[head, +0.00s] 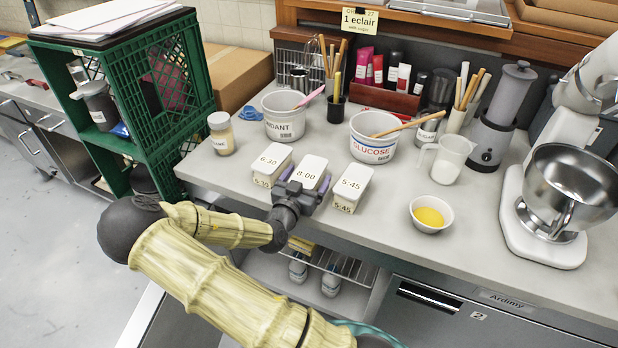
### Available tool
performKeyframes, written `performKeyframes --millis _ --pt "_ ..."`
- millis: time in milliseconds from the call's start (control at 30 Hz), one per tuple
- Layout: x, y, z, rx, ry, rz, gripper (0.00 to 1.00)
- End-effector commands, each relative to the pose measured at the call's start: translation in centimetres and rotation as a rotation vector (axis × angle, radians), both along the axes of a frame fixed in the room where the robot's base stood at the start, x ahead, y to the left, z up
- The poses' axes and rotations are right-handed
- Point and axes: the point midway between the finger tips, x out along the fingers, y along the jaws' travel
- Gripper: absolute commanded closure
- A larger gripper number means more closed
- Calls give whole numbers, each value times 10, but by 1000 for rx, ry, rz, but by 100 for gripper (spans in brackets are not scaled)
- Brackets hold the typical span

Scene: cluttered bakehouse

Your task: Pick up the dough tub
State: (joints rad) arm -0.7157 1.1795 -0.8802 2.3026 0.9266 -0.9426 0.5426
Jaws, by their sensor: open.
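Three white lidded tubs stand in a row near the counter's front edge. None of the visible labels says dough. My gripper (304,180) is open at the front of the middle tub, with a purple-tipped finger on either side of it. Whether the fingers touch the tub I cannot tell. The gripper hides the middle tub's lower front.
A fondant tub (285,128) and a glucose tub (374,150) stand behind. A small jar (221,140) is at left. A bowl with yellow contents (431,222), a white jug (447,165) and a mixer (545,240) are at right. Bare counter (390,215) lies right of the 5:45 tub.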

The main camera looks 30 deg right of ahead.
Motion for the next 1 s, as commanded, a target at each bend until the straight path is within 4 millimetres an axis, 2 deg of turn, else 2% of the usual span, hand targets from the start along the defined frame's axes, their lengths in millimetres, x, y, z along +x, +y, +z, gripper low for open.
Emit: performKeyframes --millis 367,667,1000 --pt "0 0 0 -1 1 0 11" --pt "0 0 0 -1 1 0 67" --pt "0 1 5 0 -1 0 67"
